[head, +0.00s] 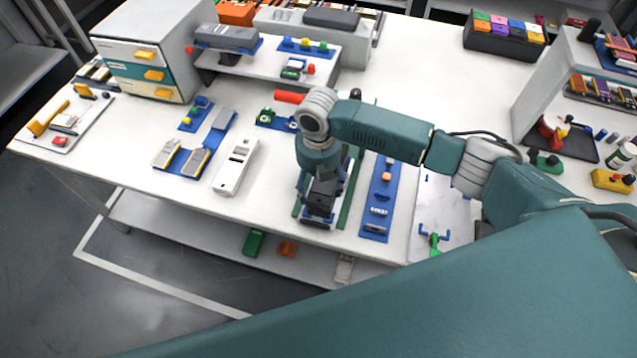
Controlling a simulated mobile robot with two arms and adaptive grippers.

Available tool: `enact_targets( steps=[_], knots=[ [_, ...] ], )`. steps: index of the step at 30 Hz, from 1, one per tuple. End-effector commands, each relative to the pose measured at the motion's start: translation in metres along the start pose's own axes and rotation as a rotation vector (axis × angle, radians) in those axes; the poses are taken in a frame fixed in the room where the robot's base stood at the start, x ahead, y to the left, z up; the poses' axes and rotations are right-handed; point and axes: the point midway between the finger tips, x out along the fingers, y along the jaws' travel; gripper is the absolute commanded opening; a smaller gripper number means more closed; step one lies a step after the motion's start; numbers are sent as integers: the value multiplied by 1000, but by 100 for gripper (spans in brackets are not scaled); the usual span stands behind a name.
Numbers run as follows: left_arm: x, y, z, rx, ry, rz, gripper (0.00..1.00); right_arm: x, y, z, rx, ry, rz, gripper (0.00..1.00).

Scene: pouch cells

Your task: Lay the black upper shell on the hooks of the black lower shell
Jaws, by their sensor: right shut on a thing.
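My right gripper (324,185) points down over a green-edged fixture (347,205) near the table's front edge. It is shut on a black shell piece (321,200), which I take to be the upper shell. More dark parts (318,219) show just below and in front of it, probably the lower shell. The gripper and arm cover much of this spot, so I cannot tell the hooks or whether the two pieces touch. My left gripper is not in view.
A blue tray with small parts (374,225) lies close to the right of the fixture, then a white board (443,212). A white device (236,167) and a blue holder (190,171) lie to the left. A raised white shelf (275,64) stands behind.

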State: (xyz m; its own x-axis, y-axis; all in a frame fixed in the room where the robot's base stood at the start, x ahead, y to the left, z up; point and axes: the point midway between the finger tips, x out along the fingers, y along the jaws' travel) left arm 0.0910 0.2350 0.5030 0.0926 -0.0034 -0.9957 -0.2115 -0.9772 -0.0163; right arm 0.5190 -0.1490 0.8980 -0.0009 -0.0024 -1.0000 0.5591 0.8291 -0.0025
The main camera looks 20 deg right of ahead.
Motion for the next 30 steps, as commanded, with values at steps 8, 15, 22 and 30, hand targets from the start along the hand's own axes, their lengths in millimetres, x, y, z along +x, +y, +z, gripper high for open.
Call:
enact_targets(
  steps=[8,15,22,30],
  knots=[
    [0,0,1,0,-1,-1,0,0,0,0,0,0,0,43],
    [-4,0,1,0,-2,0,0,-1,0,0,0,0,0,43],
    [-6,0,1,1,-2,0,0,0,0,0,1,0,-1,43],
    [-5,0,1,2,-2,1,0,0,0,0,0,0,0,43]
  ],
)
